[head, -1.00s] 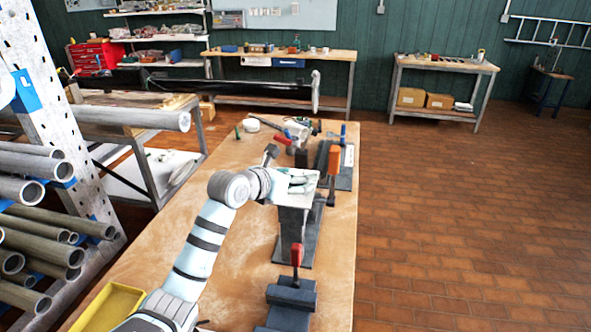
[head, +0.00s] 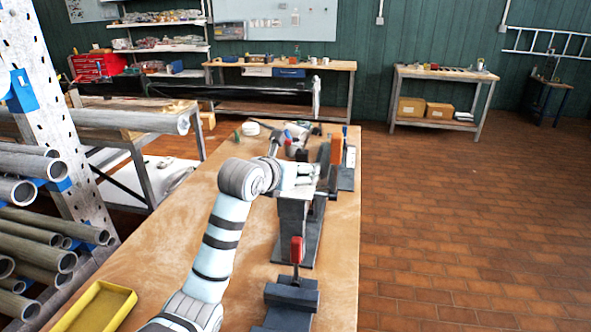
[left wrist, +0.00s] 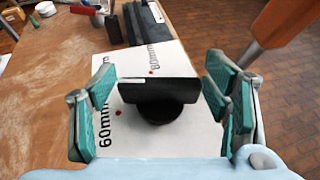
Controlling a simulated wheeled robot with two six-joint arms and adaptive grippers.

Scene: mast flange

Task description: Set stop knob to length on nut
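The stop knob (left wrist: 158,92) is a black wide bar on a round dark base in the left wrist view. It stands over a white plate (left wrist: 180,65) marked 60mm and 80mm, each with a red dot. My left gripper (left wrist: 160,100) is open, with its green-padded fingers on either side of the knob and visible gaps to it. In the head view the left gripper (head: 308,175) is over the dark stand (head: 293,225) on the bench. The knob cannot be made out there. I cannot make out the nut. My right gripper is not in view.
An orange handle (head: 337,148) stands close beyond the left gripper; it also shows at the upper right of the wrist view (left wrist: 285,22). A red-handled clamp (head: 297,250) is nearer. A yellow tray (head: 98,308) lies front left. A pipe rack (head: 70,150) stands left.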

